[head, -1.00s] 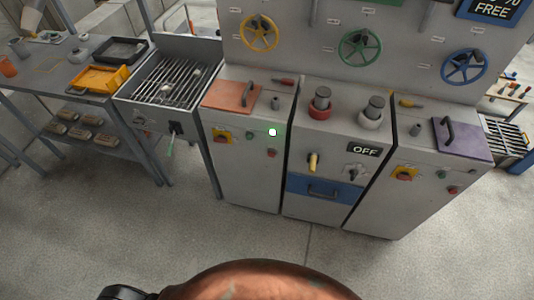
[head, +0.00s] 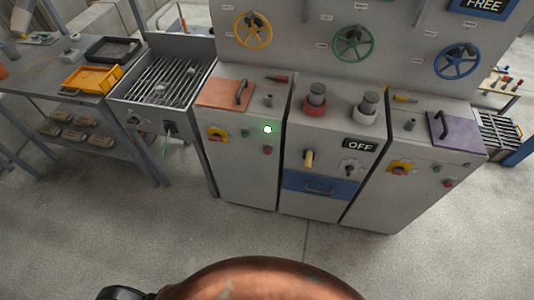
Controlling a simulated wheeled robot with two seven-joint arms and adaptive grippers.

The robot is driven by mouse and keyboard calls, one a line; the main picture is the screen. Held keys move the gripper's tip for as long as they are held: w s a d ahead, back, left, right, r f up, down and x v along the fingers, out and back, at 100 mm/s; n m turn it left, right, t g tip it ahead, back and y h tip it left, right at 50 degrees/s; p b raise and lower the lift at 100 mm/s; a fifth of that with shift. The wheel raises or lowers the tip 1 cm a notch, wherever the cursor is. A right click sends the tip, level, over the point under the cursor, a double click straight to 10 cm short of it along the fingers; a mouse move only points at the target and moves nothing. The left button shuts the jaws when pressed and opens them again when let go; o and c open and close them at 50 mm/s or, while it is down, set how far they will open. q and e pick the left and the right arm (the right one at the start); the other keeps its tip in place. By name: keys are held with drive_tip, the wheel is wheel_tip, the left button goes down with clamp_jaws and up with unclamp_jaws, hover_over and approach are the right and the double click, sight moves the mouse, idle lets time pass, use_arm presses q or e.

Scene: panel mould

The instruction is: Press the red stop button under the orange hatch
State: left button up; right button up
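The orange hatch (head: 222,93) lies closed on top of the left grey cabinet (head: 245,180) and has a dark bar handle. On that cabinet's front, below the hatch, a small red button (head: 267,150) sits at the lower right. Above it a lamp (head: 267,129) glows white-green. A dark green button (head: 245,132) is left of the lamp. A red knob on a yellow plate (head: 217,134) is further left. Nothing touches the red button. Neither gripper is in view.
A middle cabinet has a blue drawer (head: 320,188) and an OFF sign (head: 360,145). The right cabinet has a purple hatch (head: 457,132) and its own red button (head: 447,183). A grill unit (head: 165,80) stands left. The floor (head: 250,235) in front is clear.

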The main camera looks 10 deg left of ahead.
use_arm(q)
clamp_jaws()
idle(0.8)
